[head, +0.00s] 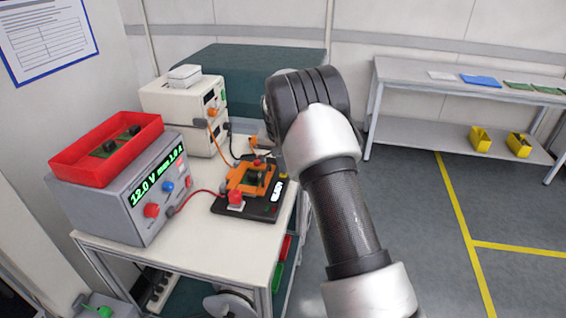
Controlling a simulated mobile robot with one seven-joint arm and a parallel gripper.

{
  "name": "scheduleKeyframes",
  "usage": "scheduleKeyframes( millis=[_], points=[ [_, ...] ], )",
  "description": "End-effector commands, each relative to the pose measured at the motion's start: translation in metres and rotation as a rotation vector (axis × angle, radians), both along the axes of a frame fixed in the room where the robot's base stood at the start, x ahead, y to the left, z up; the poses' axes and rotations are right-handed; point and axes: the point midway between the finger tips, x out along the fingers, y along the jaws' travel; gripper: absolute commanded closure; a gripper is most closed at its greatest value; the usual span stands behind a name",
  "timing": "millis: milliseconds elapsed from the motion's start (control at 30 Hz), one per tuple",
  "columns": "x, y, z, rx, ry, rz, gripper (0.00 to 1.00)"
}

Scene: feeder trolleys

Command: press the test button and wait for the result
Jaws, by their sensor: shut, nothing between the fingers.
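The test fixture stands on the white trolley top, with a black base (222,207) and an orange frame (239,187). A dark part sits inside the frame. A red button (235,196) on a pale block is at the fixture's front left corner; I take it as the test button. A small display (277,190) with white marks is on the base's right side; I cannot read it. Small red and green spots show below it. My arm's wrist is to the right of the fixture, above the trolley's right edge.
A grey power supply (120,205) reads 12.0 V, with a red tray (80,167) on top. Cream instruments (165,105) stand behind. Cables run to the fixture. A grey bench (450,75) stands at the right; the floor before it is clear.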

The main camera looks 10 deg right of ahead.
Motion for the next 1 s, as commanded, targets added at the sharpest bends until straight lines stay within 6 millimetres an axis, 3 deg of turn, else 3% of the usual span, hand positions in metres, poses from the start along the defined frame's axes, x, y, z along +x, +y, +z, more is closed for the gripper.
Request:
scheduleKeyframes(
  millis=[167,367,700,867,1000],
  points=[
    [0.0,0.0,0.0,0.0,0.0,0.0,1.0],
    [-0.001,0.0,-0.02,0.0,0.002,0.0,1.0],
    [-0.003,0.0,-0.022,0.0,0.011,-0.001,1.0],
    [-0.004,-0.003,-0.005,0.0,0.008,-0.001,1.0],
    [-0.005,-0.008,0.028,0.001,-0.005,0.0,1.0]
  ],
)
